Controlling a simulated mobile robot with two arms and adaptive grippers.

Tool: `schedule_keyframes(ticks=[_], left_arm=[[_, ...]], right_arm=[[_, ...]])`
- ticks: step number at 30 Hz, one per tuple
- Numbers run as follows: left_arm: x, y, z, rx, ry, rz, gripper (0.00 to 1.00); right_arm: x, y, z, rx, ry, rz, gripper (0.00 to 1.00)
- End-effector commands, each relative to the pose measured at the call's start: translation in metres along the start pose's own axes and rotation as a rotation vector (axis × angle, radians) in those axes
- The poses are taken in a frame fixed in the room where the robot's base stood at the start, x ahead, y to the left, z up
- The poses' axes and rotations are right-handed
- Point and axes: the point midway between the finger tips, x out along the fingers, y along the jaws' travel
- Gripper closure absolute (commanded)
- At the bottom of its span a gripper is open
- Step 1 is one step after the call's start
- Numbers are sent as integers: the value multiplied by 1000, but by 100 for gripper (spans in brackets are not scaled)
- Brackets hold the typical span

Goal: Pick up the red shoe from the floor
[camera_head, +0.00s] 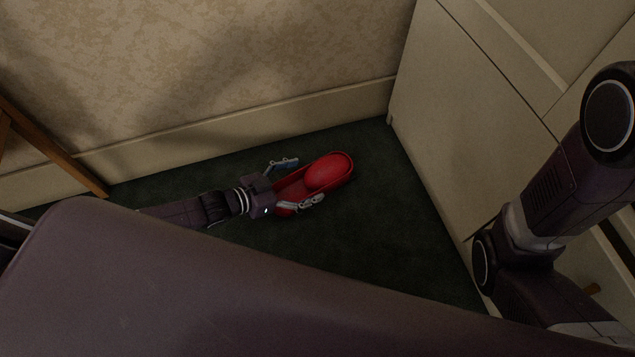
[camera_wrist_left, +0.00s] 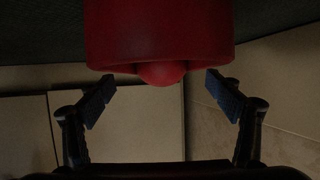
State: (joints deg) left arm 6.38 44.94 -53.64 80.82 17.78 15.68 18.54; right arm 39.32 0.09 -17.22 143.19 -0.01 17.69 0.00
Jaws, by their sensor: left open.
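The red shoe (camera_head: 338,176) lies on the dark green floor near the corner of the wall and the pale cabinet. My left gripper (camera_head: 293,183) is at the shoe's near-left end, with one finger on each side of it. In the left wrist view the red shoe (camera_wrist_left: 160,35) fills the top middle. The left gripper's two fingers (camera_wrist_left: 160,98) are spread wide there, with gaps showing between the fingertips and the shoe. The gripper hides part of the shoe in the head view. My right arm shows at the right edge, but its gripper is out of view.
The pale cabinet (camera_head: 455,130) stands to the right of the shoe. The wall's baseboard (camera_head: 230,132) runs behind it. A wooden leg (camera_head: 55,150) slants down at the left. Dark green floor (camera_head: 400,230) is clear to the right of the shoe.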

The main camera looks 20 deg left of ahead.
Motion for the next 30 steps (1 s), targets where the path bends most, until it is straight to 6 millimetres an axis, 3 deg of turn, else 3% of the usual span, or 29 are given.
schedule_keyframes(ticks=[10,20,30], left_arm=[[42,-3,5,0,3,0,16],[46,-2,2,0,0,0,16],[46,-2,2,0,0,0,51]], right_arm=[[-34,-8,-15,-1,7,-3,19],[-35,-8,-16,-1,8,-3,19],[-35,-8,-16,-1,7,-3,19]])
